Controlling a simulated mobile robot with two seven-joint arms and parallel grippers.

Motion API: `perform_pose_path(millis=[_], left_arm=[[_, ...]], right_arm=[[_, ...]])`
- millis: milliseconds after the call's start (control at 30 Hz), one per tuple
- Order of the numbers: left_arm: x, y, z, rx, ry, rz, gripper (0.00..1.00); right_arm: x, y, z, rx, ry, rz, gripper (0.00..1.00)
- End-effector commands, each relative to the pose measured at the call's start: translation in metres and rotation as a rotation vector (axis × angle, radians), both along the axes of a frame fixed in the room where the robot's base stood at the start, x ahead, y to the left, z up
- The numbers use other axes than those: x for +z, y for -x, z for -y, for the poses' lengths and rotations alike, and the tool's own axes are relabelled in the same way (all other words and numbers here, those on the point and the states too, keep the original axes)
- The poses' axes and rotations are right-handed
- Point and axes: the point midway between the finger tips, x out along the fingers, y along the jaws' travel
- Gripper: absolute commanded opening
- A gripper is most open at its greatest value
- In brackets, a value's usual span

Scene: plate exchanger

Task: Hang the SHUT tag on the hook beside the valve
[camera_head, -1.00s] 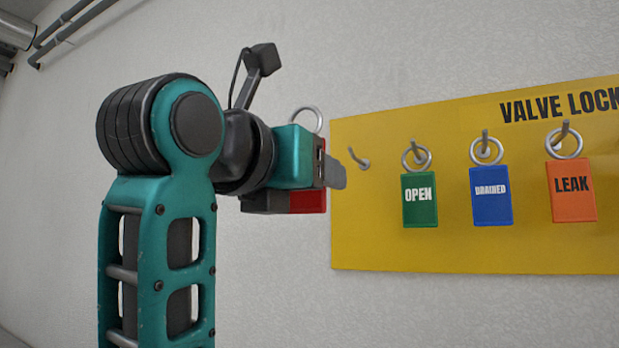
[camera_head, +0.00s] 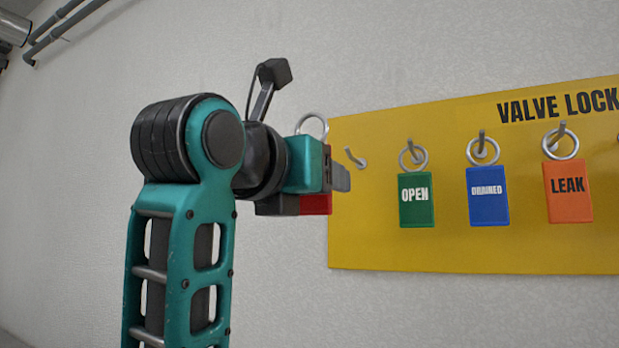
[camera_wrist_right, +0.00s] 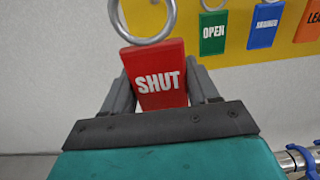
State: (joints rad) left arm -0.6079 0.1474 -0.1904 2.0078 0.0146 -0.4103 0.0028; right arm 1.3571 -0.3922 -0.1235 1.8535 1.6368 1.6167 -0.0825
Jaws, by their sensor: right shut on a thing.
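The SHUT tag (camera_wrist_right: 160,75) is red with white lettering and a metal ring (camera_wrist_right: 143,22) at its top. My right gripper (camera_head: 338,178) is shut on the tag, with one finger on each side of it in the right wrist view. In the head view my gripper hides most of the tag; a red lower part (camera_head: 315,205) and the ring above show. They are just left of an empty hook (camera_head: 355,159) on the yellow board. The valve and a hook beside it cannot be made out. My left gripper is not in view.
The yellow board (camera_head: 420,255) reads VALVE LOCK, cut off at the right. Green OPEN (camera_head: 417,212), blue DRAINED (camera_head: 488,208) and orange LEAK (camera_head: 569,203) tags hang there on hooks. A metal pipe fitting (camera_wrist_right: 298,160) shows at lower right in the wrist view. Pipes (camera_head: 65,30) run at upper left.

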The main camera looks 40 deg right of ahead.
Motion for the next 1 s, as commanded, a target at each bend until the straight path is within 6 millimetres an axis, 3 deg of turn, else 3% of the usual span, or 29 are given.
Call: perform_pose_path(millis=[1000], left_arm=[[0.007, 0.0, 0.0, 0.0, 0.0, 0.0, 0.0]], right_arm=[[0.0, -0.014, 0.027, 0.0, 0.0, 0.0, 0.3]])
